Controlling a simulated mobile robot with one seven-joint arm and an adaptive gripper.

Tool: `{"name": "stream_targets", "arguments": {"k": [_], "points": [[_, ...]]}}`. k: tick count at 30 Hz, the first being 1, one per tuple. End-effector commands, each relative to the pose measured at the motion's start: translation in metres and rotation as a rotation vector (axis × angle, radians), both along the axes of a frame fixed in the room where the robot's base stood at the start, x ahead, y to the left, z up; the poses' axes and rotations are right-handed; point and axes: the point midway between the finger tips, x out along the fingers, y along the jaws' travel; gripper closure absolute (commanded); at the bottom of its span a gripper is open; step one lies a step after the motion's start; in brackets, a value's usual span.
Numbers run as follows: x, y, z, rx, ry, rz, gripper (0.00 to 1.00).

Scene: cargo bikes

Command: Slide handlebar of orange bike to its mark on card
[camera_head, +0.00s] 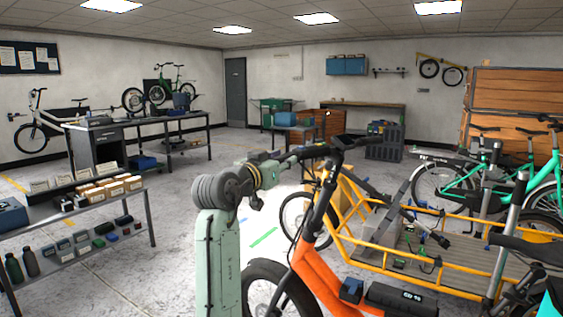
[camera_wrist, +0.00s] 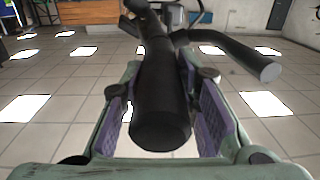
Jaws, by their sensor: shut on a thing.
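The orange bike (camera_head: 322,268) stands at the bottom centre of the head view, front wheel toward me. Its black handlebar (camera_head: 340,143) sits on top of the stem, and my gripper (camera_head: 292,155) reaches it from the left. In the wrist view, the black handlebar grip (camera_wrist: 160,120) lies lengthwise between the purple pads of my gripper (camera_wrist: 165,100), which is shut on it. The grip's round end faces the camera. A second black bar end (camera_wrist: 240,58) points right and is free. I cannot make out the card or its mark in either view.
A yellow cargo bike (camera_head: 430,248) stands close behind the orange bike, with green bikes (camera_head: 490,178) to the right. A shelf bench (camera_head: 100,212) with bottles and boxes is at the left. Open floor (camera_head: 180,245) lies between the bench and my arm.

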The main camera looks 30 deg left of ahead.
Motion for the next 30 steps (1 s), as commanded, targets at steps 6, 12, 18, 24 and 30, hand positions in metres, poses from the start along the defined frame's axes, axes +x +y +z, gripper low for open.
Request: {"name": "stream_targets", "arguments": {"k": [6, 12, 18, 24, 30], "points": [[0.0, -0.002, 0.009, 0.001, 0.0, -0.001, 1.0], [0.0, -0.01, 0.031, 0.003, -0.01, -0.002, 1.0], [-0.001, -0.011, 0.032, 0.006, -0.014, -0.004, 1.0], [-0.001, -0.011, 0.03, 0.005, -0.011, -0.005, 0.59], [0.0, -0.009, 0.027, 0.002, -0.006, -0.003, 0.52]]}}
